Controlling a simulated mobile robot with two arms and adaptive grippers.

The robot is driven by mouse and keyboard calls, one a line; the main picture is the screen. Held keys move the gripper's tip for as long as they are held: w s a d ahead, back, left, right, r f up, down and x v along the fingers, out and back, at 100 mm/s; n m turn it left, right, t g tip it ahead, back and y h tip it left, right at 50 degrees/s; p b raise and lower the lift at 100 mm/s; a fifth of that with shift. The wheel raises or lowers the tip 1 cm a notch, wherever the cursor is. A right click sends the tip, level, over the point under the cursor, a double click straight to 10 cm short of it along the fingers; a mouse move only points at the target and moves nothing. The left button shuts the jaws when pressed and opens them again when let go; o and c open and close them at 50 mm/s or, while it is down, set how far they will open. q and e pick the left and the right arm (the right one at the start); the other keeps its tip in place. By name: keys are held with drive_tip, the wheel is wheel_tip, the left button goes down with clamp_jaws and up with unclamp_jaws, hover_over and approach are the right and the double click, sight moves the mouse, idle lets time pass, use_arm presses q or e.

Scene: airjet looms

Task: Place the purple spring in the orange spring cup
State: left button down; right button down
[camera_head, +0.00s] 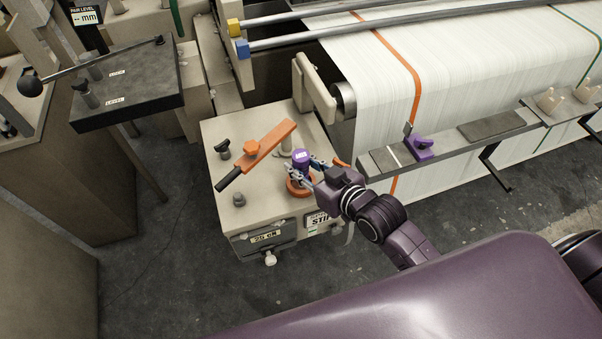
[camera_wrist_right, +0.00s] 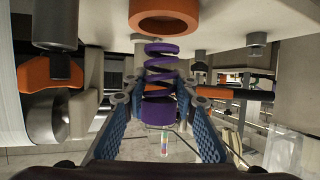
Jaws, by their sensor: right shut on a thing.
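The purple spring (camera_head: 300,155) is upright in my right gripper (camera_head: 308,171), over the machine box top. In the right wrist view, which shows the scene upside down, the two blue-padded fingers are shut on the spring's solid purple end (camera_wrist_right: 158,111), and its coils (camera_wrist_right: 161,62) point toward the orange spring cup (camera_wrist_right: 164,12). The orange cup (camera_head: 298,188) sits on the box top just below the spring. The coil end is close to the cup's opening; I cannot tell whether they touch. My left gripper is not in view.
An orange lever with a black grip (camera_head: 265,148) lies across the beige box top (camera_head: 222,132), close left of the spring. Black and grey knobs stand nearby. A rail with a purple clamp (camera_head: 425,147) runs along the white fabric at right. Dark floor lies in front.

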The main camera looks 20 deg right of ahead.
drive_tip(key=shift+f, duration=1.95)
drive_tip(key=shift+f, duration=0.1)
drive_tip(key=c, duration=1.5)
unclamp_jaws()
drive_tip(key=shift+c, duration=0.2)
drive_tip(key=b+v, duration=0.1)
drive_tip(key=v, duration=1.1)
